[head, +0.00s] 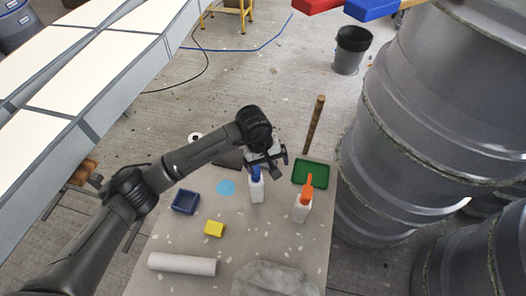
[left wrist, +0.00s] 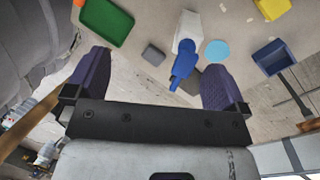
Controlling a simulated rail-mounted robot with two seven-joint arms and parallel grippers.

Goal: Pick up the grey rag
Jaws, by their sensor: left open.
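The grey rag (left wrist: 152,54) shows in the left wrist view as a small, flat grey square on the table between the green tray (left wrist: 108,20) and the blue-topped white bottle (left wrist: 188,40). In the head view my left gripper and wrist hide most or all of it. My left gripper (head: 268,160) is open and empty above the table's far part, near the bottle. In the left wrist view its two purple-grey fingers (left wrist: 156,85) stand wide apart, with the rag beyond the gap between them. My right gripper is not in view.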

